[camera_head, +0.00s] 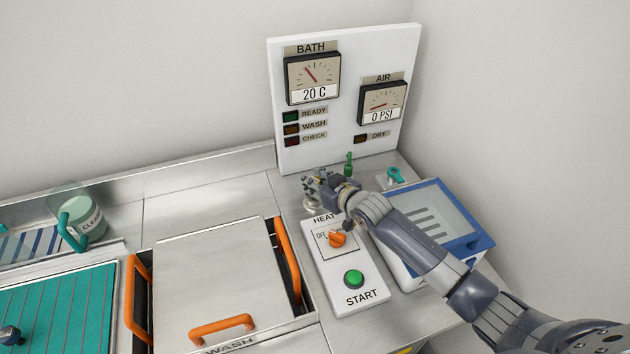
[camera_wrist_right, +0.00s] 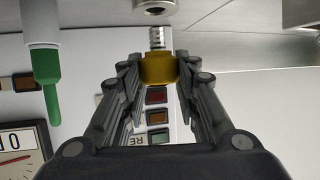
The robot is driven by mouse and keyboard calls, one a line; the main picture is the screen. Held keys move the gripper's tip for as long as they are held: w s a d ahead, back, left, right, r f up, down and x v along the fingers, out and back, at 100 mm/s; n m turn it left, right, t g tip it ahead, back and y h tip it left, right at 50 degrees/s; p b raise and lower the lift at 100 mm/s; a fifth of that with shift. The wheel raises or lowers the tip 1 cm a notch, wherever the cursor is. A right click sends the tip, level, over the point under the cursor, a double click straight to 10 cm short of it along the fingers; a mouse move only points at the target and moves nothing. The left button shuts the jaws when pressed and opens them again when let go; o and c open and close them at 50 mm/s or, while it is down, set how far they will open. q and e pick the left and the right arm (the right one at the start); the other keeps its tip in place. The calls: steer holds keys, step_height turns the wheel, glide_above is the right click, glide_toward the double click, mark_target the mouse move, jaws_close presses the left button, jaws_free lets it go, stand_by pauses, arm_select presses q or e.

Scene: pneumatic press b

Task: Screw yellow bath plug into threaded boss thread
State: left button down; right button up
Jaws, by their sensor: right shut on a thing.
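The yellow bath plug (camera_wrist_right: 158,70) shows in the right wrist view between my right gripper's fingertips (camera_wrist_right: 158,78). Its silvery threaded end (camera_wrist_right: 157,38) points towards a round metal piece (camera_wrist_right: 155,6), likely the threaded boss, cut off by the top edge. A gap seems to show between thread and boss. In the head view my right gripper (camera_head: 318,186) is above a small round metal part (camera_head: 311,204) behind the HEAT panel; the plug cannot be made out there. My left gripper is not in view.
A green handle (camera_head: 348,165) stands close to the right gripper, before the gauge panel (camera_head: 342,85). The HEAT/START box (camera_head: 372,300) is in front, and a blue-framed box (camera_head: 484,240) lies under my right arm. The WASH lid (camera_head: 210,270) has orange handles.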

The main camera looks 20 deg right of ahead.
steer(key=shift+p, duration=0.65)
stand_by(1.0)
steer(key=shift+f+b, duration=0.8)
steer(key=shift+f, duration=0.5)
steer(key=shift+r, duration=0.15)
steer(key=shift+r+p, duration=0.9)
steer(key=shift+p, duration=0.15)
steer(key=shift+p, duration=0.4)
stand_by(1.1)
steer(key=shift+f+b, duration=0.7)
steer(key=shift+f, duration=0.3)
steer(key=o, duration=1.2)
steer(key=shift+c, duration=0.2)
